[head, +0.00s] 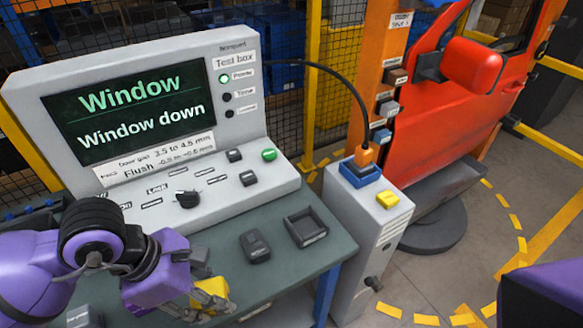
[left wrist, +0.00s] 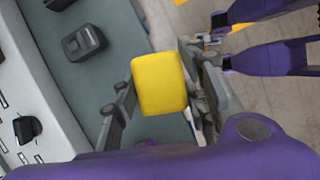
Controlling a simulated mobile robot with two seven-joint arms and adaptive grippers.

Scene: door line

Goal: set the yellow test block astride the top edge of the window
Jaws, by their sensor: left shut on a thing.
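The yellow test block (left wrist: 158,84) sits between the two grey fingers of my left gripper (left wrist: 160,95), which is shut on it. In the head view the block (head: 211,286) shows at the lower left, partly hidden by my left gripper (head: 210,297), near the bench's front edge. The red car door (head: 440,110) with its mirror (head: 473,66) stands at the right, well away from the block. The door's upper part is cut off by the picture, and I cannot make out the window's top edge.
A grey test box (head: 285,185) with a screen reading "Window down" stands on the green bench (head: 215,245). A black device (head: 255,247) and an open dark tray (head: 305,227) lie there. A white pedestal (head: 340,240) with a cabled plug and yellow button (head: 388,199) stands between bench and door.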

